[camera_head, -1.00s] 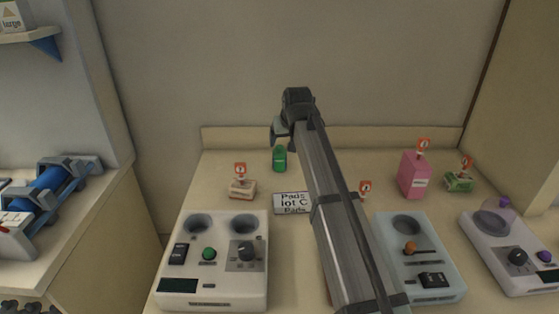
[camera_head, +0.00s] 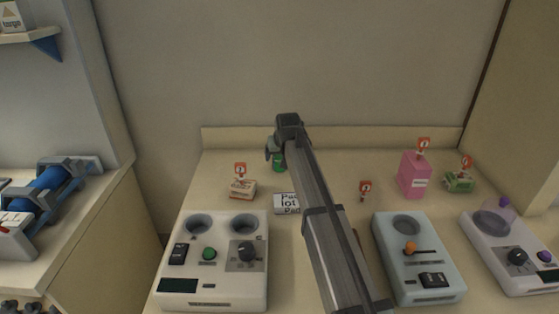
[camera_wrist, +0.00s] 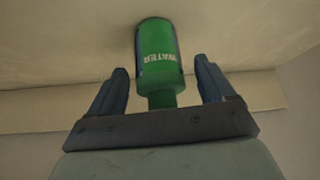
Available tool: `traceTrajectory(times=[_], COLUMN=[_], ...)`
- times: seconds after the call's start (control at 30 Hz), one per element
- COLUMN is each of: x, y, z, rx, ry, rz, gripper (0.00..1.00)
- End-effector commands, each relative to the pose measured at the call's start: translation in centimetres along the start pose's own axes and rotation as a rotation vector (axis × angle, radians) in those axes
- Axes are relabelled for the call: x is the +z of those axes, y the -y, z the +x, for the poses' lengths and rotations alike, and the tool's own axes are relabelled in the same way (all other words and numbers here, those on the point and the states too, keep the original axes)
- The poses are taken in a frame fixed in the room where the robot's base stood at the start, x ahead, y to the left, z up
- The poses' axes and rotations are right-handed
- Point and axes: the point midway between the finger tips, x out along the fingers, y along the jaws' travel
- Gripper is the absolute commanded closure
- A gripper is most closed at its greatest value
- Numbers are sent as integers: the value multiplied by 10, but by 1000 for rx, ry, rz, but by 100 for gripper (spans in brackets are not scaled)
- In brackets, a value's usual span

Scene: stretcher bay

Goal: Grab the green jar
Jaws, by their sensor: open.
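The green jar (camera_head: 279,164) stands at the back of the counter, its upper part hidden behind my gripper in the head view. In the wrist view the green jar (camera_wrist: 158,60) carries a label reading "WATER", and its narrower neck end points toward my palm. My gripper (camera_wrist: 160,85) is open, with one finger on each side of the jar's neck end. Gaps show between the jar and both fingers. In the head view my gripper (camera_head: 272,150) is over the jar, and its fingers are hard to make out.
A small red-tagged box (camera_head: 243,189) sits left of a sign (camera_head: 287,203). A pink container (camera_head: 413,178) and a green box (camera_head: 459,182) stand at the right. Devices line the front, including a white one (camera_head: 212,290) and a grey-blue one (camera_head: 425,265). A back ledge (camera_head: 380,140) runs along the wall.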

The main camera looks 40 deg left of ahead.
Motion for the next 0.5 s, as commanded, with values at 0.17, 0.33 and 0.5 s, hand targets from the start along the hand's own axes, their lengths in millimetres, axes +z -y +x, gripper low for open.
traceTrajectory(times=[0.17,0.33,0.5], x=[0,0,0], y=[0,0,0], z=[16,16,16], rx=[0,0,0], ry=[0,-1,-1], rz=[0,0,0], gripper=[18,18,31])
